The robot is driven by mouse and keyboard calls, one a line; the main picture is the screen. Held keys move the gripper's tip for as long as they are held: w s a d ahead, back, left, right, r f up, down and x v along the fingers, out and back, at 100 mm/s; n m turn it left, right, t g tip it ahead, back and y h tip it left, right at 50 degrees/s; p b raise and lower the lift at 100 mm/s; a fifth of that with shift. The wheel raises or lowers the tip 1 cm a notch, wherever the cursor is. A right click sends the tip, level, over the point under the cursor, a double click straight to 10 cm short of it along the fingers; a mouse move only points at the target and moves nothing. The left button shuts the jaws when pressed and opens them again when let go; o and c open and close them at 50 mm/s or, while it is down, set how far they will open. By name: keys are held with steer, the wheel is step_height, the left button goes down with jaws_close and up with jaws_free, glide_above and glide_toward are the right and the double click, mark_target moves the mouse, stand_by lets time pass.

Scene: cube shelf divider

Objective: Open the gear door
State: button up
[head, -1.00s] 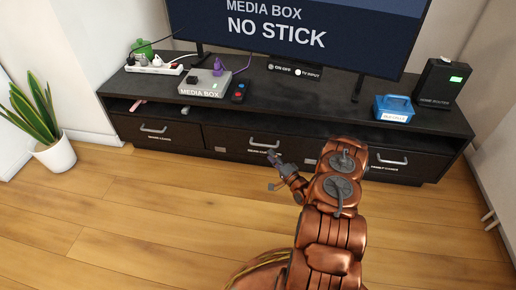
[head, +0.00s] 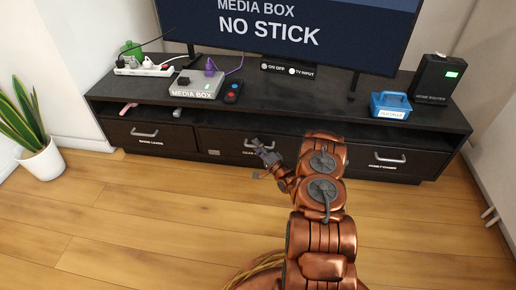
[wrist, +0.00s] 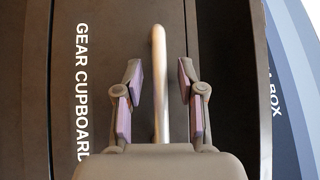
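The gear door (head: 224,139) is the dark middle front of the TV cabinet. It looks closed in the head view. The wrist view shows it (wrist: 110,40) with the white words GEAR CUPBOARD. Its metal bar handle (wrist: 159,45) stands out from the panel. My gripper (head: 262,149) is at this handle in the head view and partly covers the label. In the wrist view my gripper (wrist: 160,78) is open, with one finger on each side of the bar. A gap shows between each finger and the bar.
Closed fronts with handles flank it on the left (head: 150,138) and right (head: 385,163). The cabinet top (head: 290,92) holds a media box (head: 192,86), a remote (head: 233,92), a power strip (head: 145,70), a blue box (head: 391,105) and a router (head: 437,80). The wooden floor (head: 140,215) in front is clear.

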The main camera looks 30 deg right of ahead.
steer(key=shift+c, duration=0.2)
jaws_close()
stand_by(0.4)
